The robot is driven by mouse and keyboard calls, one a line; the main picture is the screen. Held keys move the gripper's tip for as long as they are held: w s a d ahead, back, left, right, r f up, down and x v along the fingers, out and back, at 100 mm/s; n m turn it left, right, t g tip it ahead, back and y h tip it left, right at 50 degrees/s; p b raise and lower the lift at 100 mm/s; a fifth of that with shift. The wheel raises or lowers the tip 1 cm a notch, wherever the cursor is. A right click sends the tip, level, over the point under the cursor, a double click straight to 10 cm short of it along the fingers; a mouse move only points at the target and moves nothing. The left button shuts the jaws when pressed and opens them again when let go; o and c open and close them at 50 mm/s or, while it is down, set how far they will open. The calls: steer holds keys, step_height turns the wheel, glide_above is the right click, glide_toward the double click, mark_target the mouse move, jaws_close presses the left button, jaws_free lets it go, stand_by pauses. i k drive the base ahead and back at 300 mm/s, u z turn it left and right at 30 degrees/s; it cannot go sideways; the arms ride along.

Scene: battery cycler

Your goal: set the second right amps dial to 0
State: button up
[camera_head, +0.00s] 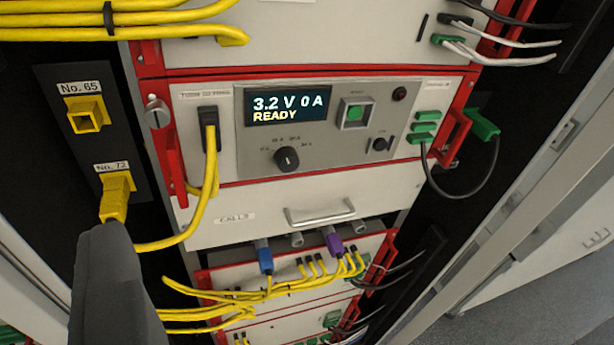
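A black round amps dial (286,159) sits on the grey front panel below the display. Small amp labels are printed in an arc above it, too small to read surely; its pointer direction is unclear. The display (288,106) reads "3.2 V 0 A READY". No other amps dial shows clearly. A dark grey finger-like part of my gripper (112,290) rises from the lower left edge, left of and below the dial and apart from it. Its tip lies near the yellow plug at No. 72. A second finger is not visible, so the opening cannot be judged.
A green button (354,113) and a black switch (381,144) sit right of the dial. A yellow cable (211,160) hangs left of it. Below is a drawer with a handle (320,213). Red handles (168,160) flank the panel. Yellow sockets (86,118) are left.

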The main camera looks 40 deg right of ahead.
mark_target(287, 159)
steer(key=k, duration=1.05)
steer(key=z, duration=0.4)
steer(key=i, duration=1.05)
